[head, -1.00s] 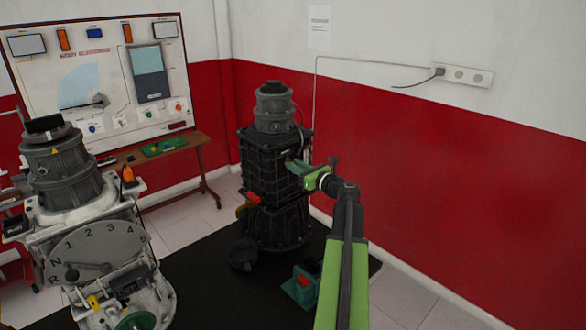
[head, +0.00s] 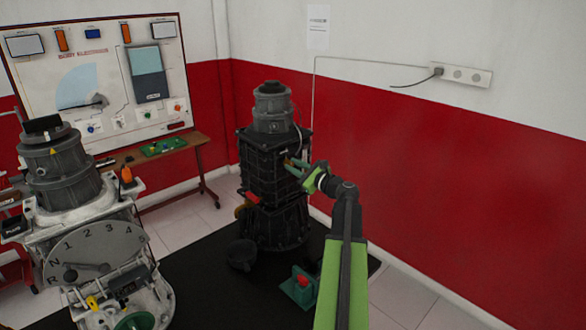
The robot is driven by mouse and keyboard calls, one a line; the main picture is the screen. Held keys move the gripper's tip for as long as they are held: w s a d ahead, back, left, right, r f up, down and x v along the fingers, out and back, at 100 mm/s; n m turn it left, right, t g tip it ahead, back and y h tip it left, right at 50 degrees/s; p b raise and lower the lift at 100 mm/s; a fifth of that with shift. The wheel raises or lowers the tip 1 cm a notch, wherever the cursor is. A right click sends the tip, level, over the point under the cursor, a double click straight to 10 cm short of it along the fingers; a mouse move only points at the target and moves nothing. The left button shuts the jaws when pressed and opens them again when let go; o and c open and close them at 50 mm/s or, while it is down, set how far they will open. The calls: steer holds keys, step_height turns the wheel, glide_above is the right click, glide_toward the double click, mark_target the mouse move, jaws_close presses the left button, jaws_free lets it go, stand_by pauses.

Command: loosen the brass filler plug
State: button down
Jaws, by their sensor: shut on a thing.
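The dark engine trainer (head: 262,160) stands upright on the black mat. My gripper (head: 289,162) reaches its right side from the right, at mid-height. The jaws are closed on the brass filler plug (head: 286,161), which shows only as a small yellowish spot at the fingertips. The jaws hide most of the plug, and I cannot tell how far it stands out of the housing.
A grey and white trainer with a numbered dial (head: 95,250) stands at the left. A green tool with a red part (head: 300,286) and a dark round pan (head: 241,255) are on the black mat (head: 215,300). A red and white wall runs along the right.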

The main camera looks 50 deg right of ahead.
steer(key=n, duration=0.6)
steer(key=shift+n, duration=0.3)
steer(key=n, duration=0.5)
steer(key=shift+n, duration=0.3)
steer(key=c, duration=1.3)
jaws_free()
steer(key=shift+w, duration=0.1)
steer(key=shift+f, duration=0.1)
steer(key=s, duration=0.5)
steer(key=s+a, duration=0.1)
steer(key=s, duration=1.1)
steer(key=shift+s+a, duration=0.15)
steer(key=shift+s, duration=0.1)
